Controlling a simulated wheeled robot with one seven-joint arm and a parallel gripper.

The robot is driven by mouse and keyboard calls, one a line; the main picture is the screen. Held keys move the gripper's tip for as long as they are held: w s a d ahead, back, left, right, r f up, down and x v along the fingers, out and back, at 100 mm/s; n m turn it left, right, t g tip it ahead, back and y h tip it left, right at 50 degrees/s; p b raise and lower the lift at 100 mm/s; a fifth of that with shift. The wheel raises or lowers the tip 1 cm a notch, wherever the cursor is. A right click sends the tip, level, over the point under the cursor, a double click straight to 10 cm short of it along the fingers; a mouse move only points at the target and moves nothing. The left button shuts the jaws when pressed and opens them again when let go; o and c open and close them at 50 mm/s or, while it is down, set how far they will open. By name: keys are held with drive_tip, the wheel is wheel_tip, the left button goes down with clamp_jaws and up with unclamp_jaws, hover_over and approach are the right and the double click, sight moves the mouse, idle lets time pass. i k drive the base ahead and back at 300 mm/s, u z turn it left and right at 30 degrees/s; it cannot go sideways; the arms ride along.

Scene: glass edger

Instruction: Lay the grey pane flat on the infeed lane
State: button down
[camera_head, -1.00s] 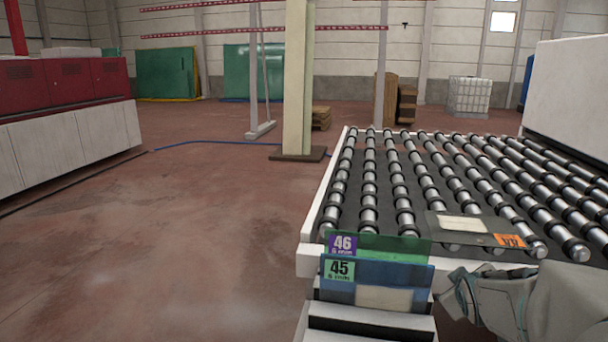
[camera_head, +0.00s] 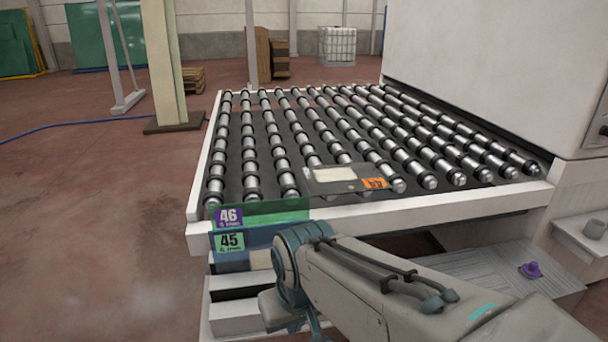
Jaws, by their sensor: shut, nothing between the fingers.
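The grey pane (camera_head: 322,187) is a small dark grey sheet with a pale patch and an orange label. It appears to lie flat on the rollers of the lane (camera_head: 370,215), near the front edge and left of the middle. My arm crosses the lower part of the view, in front of the lane. My gripper's fingers do not show, and nothing is seen touching the pane.
A green pane (camera_head: 278,209) marked 46 and a blue pane (camera_head: 262,237) marked 45 stand at the lane's front left corner, partly behind my arm. A white machine housing (camera_head: 480,70) rises at the right. A purple knob (camera_head: 531,270) sits on a grey surface. Open floor is at left.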

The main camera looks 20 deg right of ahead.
sight(339, 179)
drive_tip(key=z, duration=0.5)
drive_tip(key=k, duration=0.6)
drive_tip(key=z, duration=1)
drive_tip(key=i, duration=1.3)
drive_tip(key=u, duration=0.2)
